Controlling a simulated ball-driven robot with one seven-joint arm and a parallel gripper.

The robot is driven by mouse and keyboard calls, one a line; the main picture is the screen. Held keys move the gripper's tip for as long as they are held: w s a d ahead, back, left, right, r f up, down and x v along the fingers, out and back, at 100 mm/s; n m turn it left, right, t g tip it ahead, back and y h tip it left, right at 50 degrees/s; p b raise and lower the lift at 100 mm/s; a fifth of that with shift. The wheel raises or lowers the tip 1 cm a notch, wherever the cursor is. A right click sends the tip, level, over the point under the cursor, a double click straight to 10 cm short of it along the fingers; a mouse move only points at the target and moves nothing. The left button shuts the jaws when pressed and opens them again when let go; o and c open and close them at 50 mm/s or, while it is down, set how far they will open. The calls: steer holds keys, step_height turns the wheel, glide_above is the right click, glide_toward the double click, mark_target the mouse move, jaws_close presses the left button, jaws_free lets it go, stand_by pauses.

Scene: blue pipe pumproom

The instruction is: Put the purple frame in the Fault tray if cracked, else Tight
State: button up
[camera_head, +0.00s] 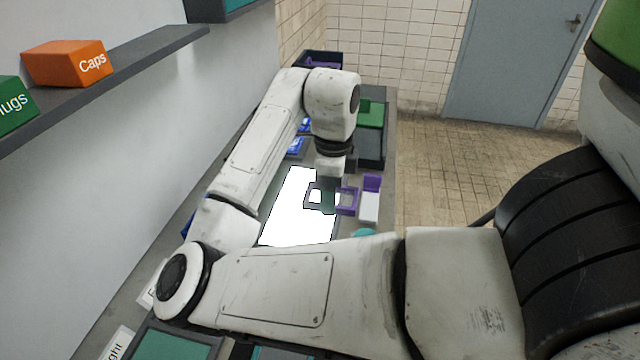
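The purple frame (347,211) is over the right edge of a bright white light panel (290,222). Its left part looks dark against the glow. My gripper (328,208) points down across the middle of the frame and hides part of it. I cannot tell whether the fingers are closed on it, or whether the frame touches the panel. No crack can be made out at this size. At the lower left a label ending in "ght" (118,343) stands beside a teal-lined tray (170,345). Another label (150,285), starting with "F", is partly hidden by my arm.
A purple-and-white piece (369,200) stands right of the panel. Behind are a green-lined tray (370,113), blue items (296,147) and a dark bin (322,60) with purple pieces. A shelf (120,75) on the left wall holds an orange Caps box (67,64).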

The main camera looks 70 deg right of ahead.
steer(key=shift+s+a+r, duration=0.3)
steer(key=shift+s+a, duration=0.2)
steer(key=w+a+n+b, duration=0.1)
steer(key=w+a+n, duration=0.55)
steer(key=a, duration=0.25)
steer(key=w+a+f+n+b, duration=0.1)
steer(key=a+n+b, duration=0.1)
steer(key=a+n, duration=0.85)
steer(key=w+a+f+n+b, duration=0.1)
steer(key=a+n, duration=0.4)
steer(key=a, duration=1)
steer(key=shift+n, duration=0.3)
steer(key=w+f, duration=0.3)
steer(key=w, duration=0.1)
steer(key=w+a+f, duration=0.1)
steer(key=w+f, duration=0.2)
steer(key=w, duration=0.1)
steer(key=w+f, duration=0.3)
steer(key=w, duration=0.2)
steer(key=shift+w+a, duration=0.1)
steer(key=shift+a, duration=0.25)
steer(key=shift+w+f, duration=0.35)
steer(key=shift+f, duration=0.1)
steer(key=shift+w+f+p, duration=0.1)
steer(key=shift+f+p, duration=0.25)
steer(key=shift+f, duration=1.3)
